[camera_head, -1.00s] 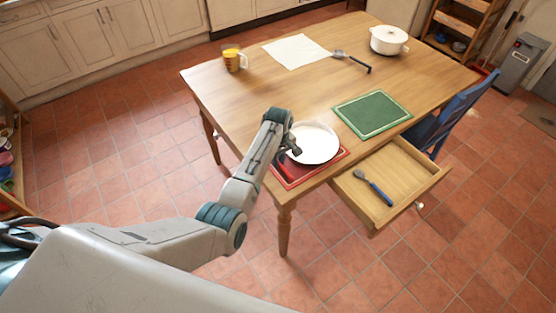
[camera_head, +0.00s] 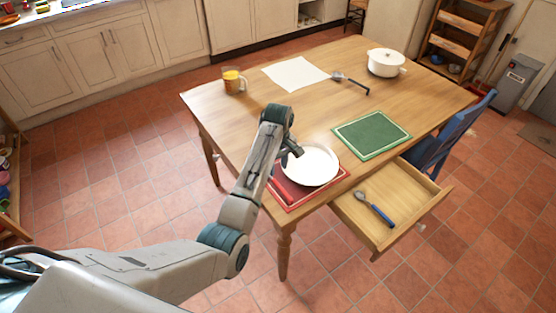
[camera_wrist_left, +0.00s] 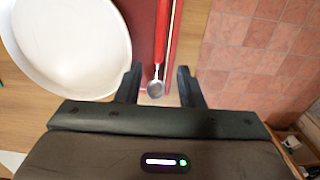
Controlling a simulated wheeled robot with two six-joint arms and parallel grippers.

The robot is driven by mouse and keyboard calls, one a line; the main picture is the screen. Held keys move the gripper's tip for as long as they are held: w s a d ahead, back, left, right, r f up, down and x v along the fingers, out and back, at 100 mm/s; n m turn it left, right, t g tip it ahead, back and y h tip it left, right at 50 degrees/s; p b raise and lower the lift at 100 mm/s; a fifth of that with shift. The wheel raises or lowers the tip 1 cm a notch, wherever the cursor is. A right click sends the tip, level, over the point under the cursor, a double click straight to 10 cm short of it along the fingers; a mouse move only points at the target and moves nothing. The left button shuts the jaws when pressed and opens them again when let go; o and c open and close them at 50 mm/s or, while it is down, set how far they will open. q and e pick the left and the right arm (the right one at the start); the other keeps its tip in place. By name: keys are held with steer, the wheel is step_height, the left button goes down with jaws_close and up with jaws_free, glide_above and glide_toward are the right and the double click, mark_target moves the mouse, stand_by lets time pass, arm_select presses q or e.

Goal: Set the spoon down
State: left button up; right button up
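A spoon (camera_wrist_left: 156,89) with a red handle lies on the red placemat (camera_wrist_left: 176,40) beside the white plate (camera_wrist_left: 70,45) in the left wrist view. My left gripper's (camera_wrist_left: 160,84) two fingers stand apart, one on each side of the spoon's bowl in the picture, with a gap to each side. The red placemat (camera_head: 332,181) shows under the plate. My right gripper is not in view.
An open drawer (camera_head: 424,204) holds a blue-handled spoon (camera_head: 376,212). A green placemat (camera_head: 371,134), white pot (camera_head: 385,62), black-handled utensil (camera_head: 351,83), white paper (camera_head: 296,72) and amber mug (camera_head: 233,80) are on the table. The table's left middle is clear.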

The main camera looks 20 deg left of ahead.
arm_select(q)
steer(key=shift+r, duration=1.75)
